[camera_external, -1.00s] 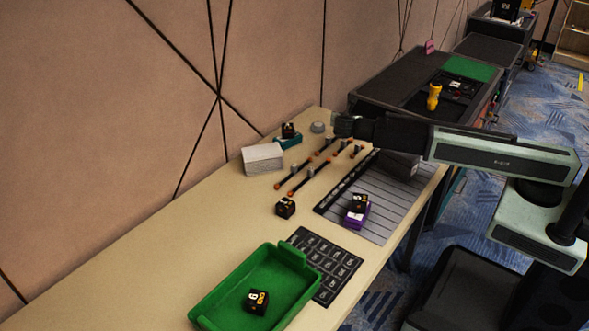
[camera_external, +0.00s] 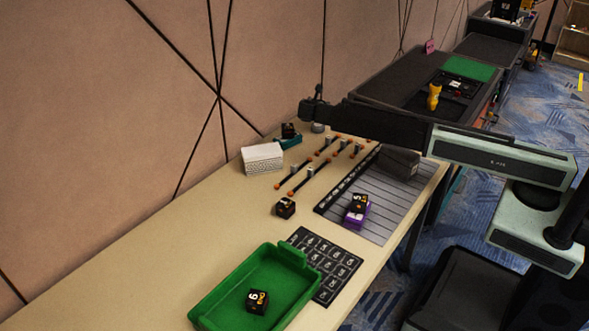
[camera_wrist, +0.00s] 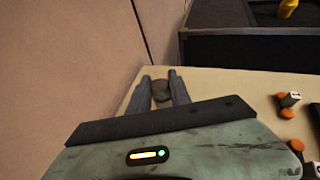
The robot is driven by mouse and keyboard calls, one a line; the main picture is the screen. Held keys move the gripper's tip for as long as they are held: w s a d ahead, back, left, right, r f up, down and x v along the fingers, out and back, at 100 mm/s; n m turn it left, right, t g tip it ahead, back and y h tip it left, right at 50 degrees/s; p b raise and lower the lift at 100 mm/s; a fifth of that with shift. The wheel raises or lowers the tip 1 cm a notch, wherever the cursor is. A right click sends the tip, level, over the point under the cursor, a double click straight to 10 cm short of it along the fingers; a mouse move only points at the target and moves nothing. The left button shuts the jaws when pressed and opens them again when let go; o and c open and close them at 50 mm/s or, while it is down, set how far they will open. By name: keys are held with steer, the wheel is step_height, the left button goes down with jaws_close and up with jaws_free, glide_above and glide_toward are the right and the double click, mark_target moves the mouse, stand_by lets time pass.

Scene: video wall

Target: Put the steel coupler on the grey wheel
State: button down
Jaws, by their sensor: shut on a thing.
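The grey wheel (camera_external: 318,128) is a small round grey piece near the table's far end by the wall. My gripper (camera_external: 313,115) is right over it, pointing down. In the wrist view my gripper (camera_wrist: 160,92) has its two grey fingers a little apart, with a dark grey round piece (camera_wrist: 160,89) between the tips. The gripper is shut on the steel coupler, which is hard to make out in the dark jaws. I cannot tell whether the round piece is the coupler or the wheel below, or whether coupler and wheel touch.
Dark bars with orange ends and small metal cylinders (camera_external: 323,152) lie in front of the wheel. A white block (camera_external: 262,158) and a teal piece with a black cube (camera_external: 288,131) are to its left. A dark cabinet (camera_external: 400,75) stands behind.

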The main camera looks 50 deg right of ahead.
steer(key=shift+w+f+b, duration=0.1)
steer(key=shift+f+b, duration=1.85)
steer(key=shift+b, duration=0.05)
steer(key=shift+r, duration=0.25)
steer(key=shift+f, duration=0.25)
steer(key=c, duration=1.2)
jaws_free()
steer(key=shift+r, duration=0.1)
steer(key=shift+a+r+p, duration=0.15)
steer(key=shift+r+p, duration=0.15)
steer(key=shift+p, duration=0.15)
steer(key=p+v, duration=0.4)
steer(key=v, duration=0.7)
steer(key=shift+s+a, duration=0.25)
